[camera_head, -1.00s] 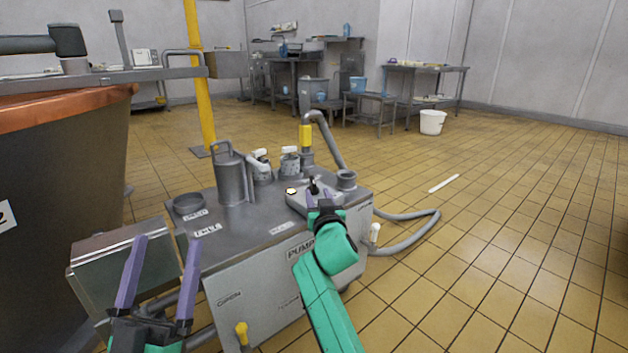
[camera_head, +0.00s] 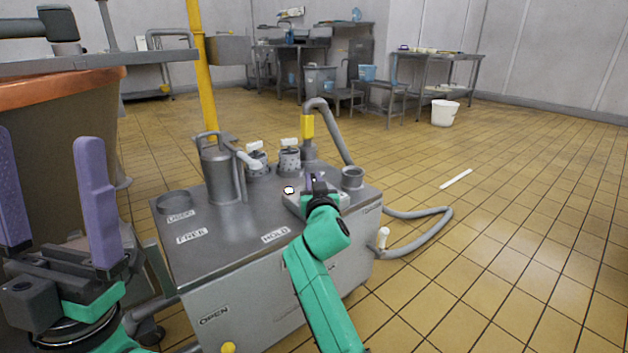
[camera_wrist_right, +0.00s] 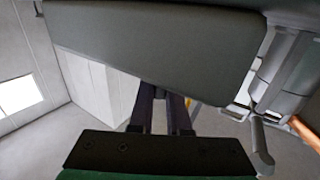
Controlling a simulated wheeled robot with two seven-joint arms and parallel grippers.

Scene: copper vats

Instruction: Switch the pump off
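The pump is a grey metal unit (camera_head: 235,262) on the floor, with labels such as OPEN, FREE and HOLD. On its top right is a small raised switch box (camera_head: 292,200) with a pale round button or lamp (camera_head: 289,190). My right gripper (camera_head: 315,183) is at this box, and its hand covers most of it. The switch lever is mostly hidden. In the right wrist view the two dark fingers (camera_wrist_right: 162,112) stand a little apart, with a dark piece between their far ends; I cannot tell whether they touch it. My left gripper (camera_head: 52,205) is open and empty, left of the pump.
A grey canister (camera_head: 221,172), two capped fittings and a thick hose (camera_head: 335,130) rise from the pump top. A copper-rimmed vat (camera_head: 70,150) stands at left beside a yellow post (camera_head: 201,85). A hose (camera_head: 425,240) curves over the floor at right. The floor farther right is mostly clear.

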